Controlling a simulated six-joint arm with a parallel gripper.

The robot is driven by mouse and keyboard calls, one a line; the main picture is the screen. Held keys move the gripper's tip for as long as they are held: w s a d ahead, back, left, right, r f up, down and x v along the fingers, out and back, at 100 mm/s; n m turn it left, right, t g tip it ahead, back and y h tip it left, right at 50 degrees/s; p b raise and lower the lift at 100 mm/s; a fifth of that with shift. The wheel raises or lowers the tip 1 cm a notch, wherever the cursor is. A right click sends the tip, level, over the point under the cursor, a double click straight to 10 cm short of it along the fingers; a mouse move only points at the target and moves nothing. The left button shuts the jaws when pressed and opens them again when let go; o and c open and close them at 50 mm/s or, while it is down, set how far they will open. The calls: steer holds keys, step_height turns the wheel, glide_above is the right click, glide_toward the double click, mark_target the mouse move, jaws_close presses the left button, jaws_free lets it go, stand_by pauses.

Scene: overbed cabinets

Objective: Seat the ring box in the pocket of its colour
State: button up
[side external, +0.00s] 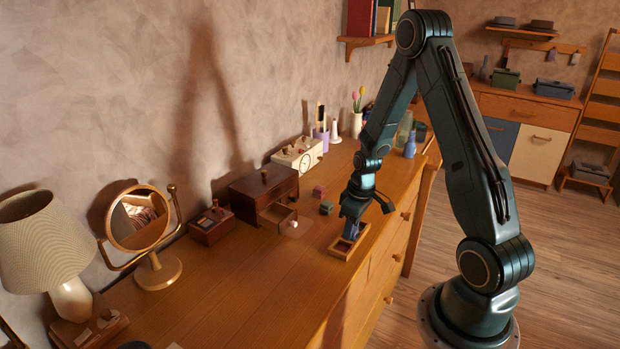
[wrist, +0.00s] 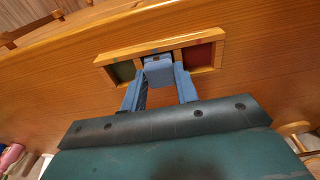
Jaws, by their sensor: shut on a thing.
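My gripper (wrist: 160,76) is shut on a blue ring box (wrist: 158,66), one finger on each side of it. The box is over the middle of a wooden tray (wrist: 107,59). A green pocket (wrist: 123,71) shows to the left of the box and a red pocket (wrist: 198,55) to the right. The box hides most of the middle pocket, and I cannot tell how deep the box sits. In the side external view, my gripper (side external: 352,213) points down over the tray (side external: 341,253) near the table's front edge.
A green box (side external: 326,207) and a pinkish-red box (side external: 318,191) stand behind the tray. A dark wooden chest (side external: 262,190) with an open drawer, a round mirror (side external: 137,217) and a lamp (side external: 45,243) stand to the left. The tabletop in front of them is clear.

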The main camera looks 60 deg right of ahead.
mark_target(356, 231)
steer(key=shift+f, duration=0.15)
steer(key=o, duration=1)
steer(key=shift+c, duration=0.2)
steer(key=shift+r, duration=0.2)
step_height(356, 231, up, 12)
steer(key=s, duration=0.1)
steer(key=shift+s, duration=0.25)
steer(key=s+a+r+t, duration=0.2)
steer(key=a+r, duration=0.9)
steer(key=s+a+r+t, duration=0.2)
steer(key=s+a+r, duration=0.3)
steer(key=s+a, duration=0.4)
steer(key=shift+s+a+r, duration=0.3)
steer(key=shift+s+r, duration=0.05)
steer(key=shift+s, duration=0.2)
